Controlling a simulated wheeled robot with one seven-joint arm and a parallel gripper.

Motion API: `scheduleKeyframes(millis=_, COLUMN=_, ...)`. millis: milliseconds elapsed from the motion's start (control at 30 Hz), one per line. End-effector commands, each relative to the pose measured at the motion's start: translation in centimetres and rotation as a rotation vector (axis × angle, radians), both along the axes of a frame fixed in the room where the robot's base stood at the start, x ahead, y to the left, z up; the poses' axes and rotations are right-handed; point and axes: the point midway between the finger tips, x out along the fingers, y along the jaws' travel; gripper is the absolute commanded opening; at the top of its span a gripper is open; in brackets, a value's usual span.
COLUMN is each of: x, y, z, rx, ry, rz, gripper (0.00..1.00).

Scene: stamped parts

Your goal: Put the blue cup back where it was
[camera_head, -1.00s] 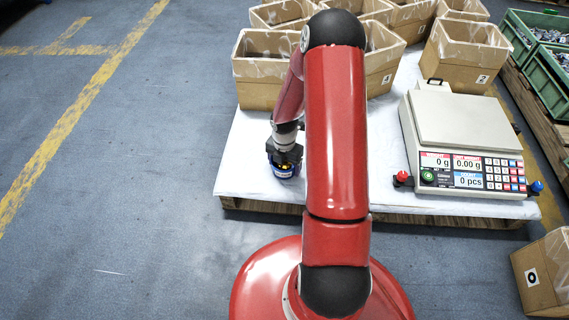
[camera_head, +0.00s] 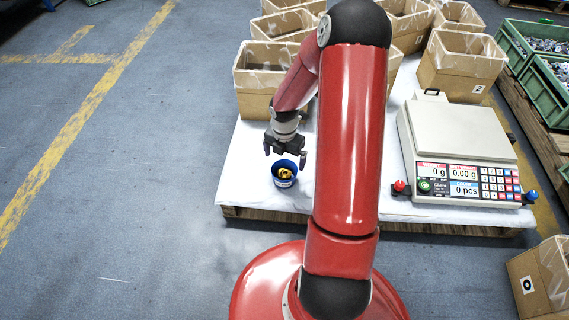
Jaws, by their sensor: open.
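The blue cup (camera_head: 284,181) stands upright on the white-covered pallet, near its front left edge. It has a pale label on its front and yellowish parts inside. My gripper (camera_head: 285,163) is open and empty, just above and behind the cup, its two dark fingers spread wide. The fingers look clear of the cup's rim.
A counting scale (camera_head: 463,130) stands on the right of the pallet (camera_head: 250,190), reading 0 g and 0 pcs. Several cardboard boxes (camera_head: 258,102) line the back. Green crates (camera_head: 545,70) stand at the right. My red arm hides the pallet's middle.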

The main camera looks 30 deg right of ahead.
Motion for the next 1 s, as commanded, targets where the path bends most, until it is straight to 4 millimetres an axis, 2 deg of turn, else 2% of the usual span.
scheduleKeyframes(millis=33, x=0.0, y=-0.1, z=1.1, rx=0.0, ry=-0.001, rz=-0.001, gripper=1.0)
scheduleKeyframes(millis=267, x=0.0, y=0.1, z=3.3, rx=-0.007, ry=-0.002, rz=-0.015, gripper=1.0)
scheduleKeyframes(millis=367, x=-0.2, y=0.4, z=5.5, rx=-0.037, ry=-0.016, rz=-0.1, gripper=1.0)
scheduleKeyframes(millis=467, x=-0.8, y=1.3, z=9.5, rx=-0.085, ry=-0.053, rz=-0.274, gripper=1.0)
scheduleKeyframes(millis=533, x=-1.6, y=2.2, z=13.0, rx=-0.113, ry=-0.097, rz=-0.437, gripper=1.0)
scheduleKeyframes(millis=667, x=-4.0, y=4.4, z=18.9, rx=-0.119, ry=-0.195, rz=-0.766, gripper=1.0)
scheduleKeyframes(millis=800, x=-7.5, y=7.0, z=24.3, rx=-0.05, ry=-0.303, rz=-1.125, gripper=1.0)
scheduleKeyframes(millis=900, x=-10.4, y=8.9, z=27.4, rx=0.049, ry=-0.363, rz=-1.376, gripper=1.0)
scheduleKeyframes(millis=1000, x=-13.5, y=10.6, z=29.7, rx=0.18, ry=-0.39, rz=-1.614, gripper=1.0)
